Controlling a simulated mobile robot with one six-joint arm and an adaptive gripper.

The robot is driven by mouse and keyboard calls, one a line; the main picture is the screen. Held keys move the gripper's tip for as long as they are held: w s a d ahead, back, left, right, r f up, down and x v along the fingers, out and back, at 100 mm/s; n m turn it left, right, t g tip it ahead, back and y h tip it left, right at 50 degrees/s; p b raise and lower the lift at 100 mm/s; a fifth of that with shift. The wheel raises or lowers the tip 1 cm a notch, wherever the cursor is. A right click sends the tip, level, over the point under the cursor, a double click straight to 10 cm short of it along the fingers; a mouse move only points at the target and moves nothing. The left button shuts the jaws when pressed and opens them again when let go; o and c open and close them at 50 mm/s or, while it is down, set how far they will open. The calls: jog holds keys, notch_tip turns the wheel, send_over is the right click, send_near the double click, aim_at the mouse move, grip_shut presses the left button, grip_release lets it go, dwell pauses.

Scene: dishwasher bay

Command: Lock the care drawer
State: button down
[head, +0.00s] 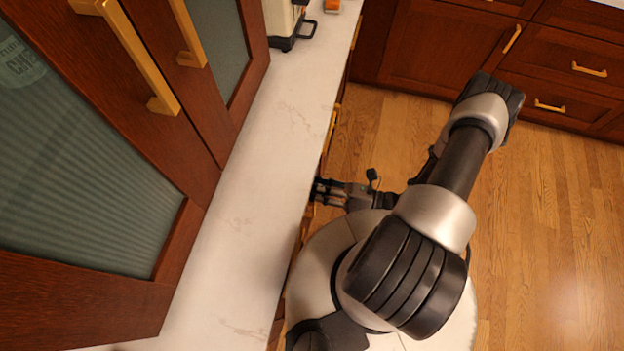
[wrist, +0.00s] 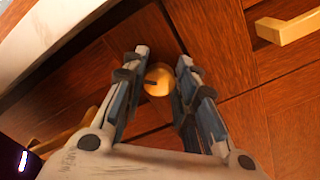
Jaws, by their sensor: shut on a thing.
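In the wrist view, a round brass lock knob (wrist: 158,79) with a short dark mark sits on the reddish-brown wooden drawer front (wrist: 130,42). My gripper (wrist: 162,60) has one finger on each side of the knob and is shut on it. In the head view, my gripper (head: 317,191) reaches the cabinet face just under the counter's edge. The knob and the drawer front are hidden there by the counter and my arm.
A pale marble counter (head: 265,160) runs above the drawer. Brass handles are nearby, one at the upper right of the wrist view (wrist: 288,27). A small appliance (head: 283,22) stands on the counter's far end. Wooden floor (head: 545,220) is open to the right.

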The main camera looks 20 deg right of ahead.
jog(key=shift+f+m+b, duration=0.15)
jog(key=shift+m+b, duration=0.55)
jog(key=shift+m, duration=3.9)
jog(key=c, duration=1.3)
grip_release()
jog(key=v, duration=1.2)
